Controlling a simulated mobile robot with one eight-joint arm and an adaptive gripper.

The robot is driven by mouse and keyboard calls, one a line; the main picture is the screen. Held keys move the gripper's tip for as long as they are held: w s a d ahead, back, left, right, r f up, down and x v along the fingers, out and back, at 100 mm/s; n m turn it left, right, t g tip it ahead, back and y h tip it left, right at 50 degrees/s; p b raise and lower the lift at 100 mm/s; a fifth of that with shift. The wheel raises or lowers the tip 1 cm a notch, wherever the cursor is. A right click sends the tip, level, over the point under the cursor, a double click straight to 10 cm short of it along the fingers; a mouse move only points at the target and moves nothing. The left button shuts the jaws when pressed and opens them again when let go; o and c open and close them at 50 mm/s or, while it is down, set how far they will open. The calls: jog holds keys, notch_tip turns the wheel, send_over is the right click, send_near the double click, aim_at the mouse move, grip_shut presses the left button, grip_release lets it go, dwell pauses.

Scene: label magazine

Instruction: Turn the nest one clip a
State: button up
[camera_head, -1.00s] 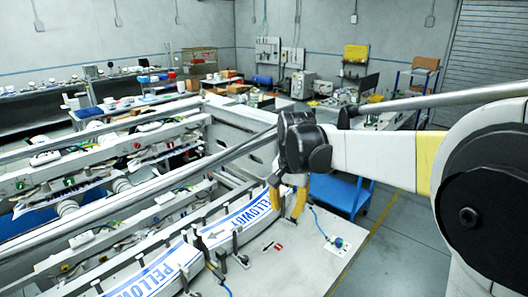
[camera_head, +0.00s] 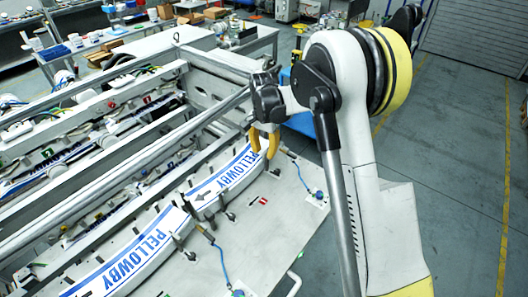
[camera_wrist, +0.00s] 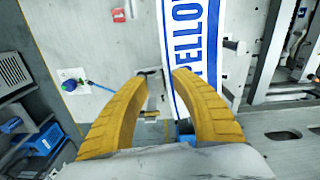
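Two white label strips with blue PELLOWBY print lie end to end in a curved, pale nest: the near strip (camera_head: 140,255) and the far strip (camera_head: 222,182). Small dark clips (camera_head: 231,215) stand along the nest's outer edge. My gripper (camera_head: 264,155) points down at the far end of the far strip. In the wrist view, the yellow fingers of my gripper (camera_wrist: 160,76) are parted, with a small dark clip-like part (camera_wrist: 148,72) near their tips. The far strip (camera_wrist: 190,45) runs beside the right fingertip. I cannot tell whether the fingers touch that part.
A pale plate (camera_head: 280,225) borders the nest, with a small red-marked item (camera_head: 264,201) and a blue cable ending at a white pad (camera_head: 318,196). Metal rails (camera_head: 120,165) and machinery fill the left. Grey floor (camera_head: 440,170) lies open at right.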

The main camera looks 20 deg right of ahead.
jog(key=shift+f, duration=0.75)
grip_shut()
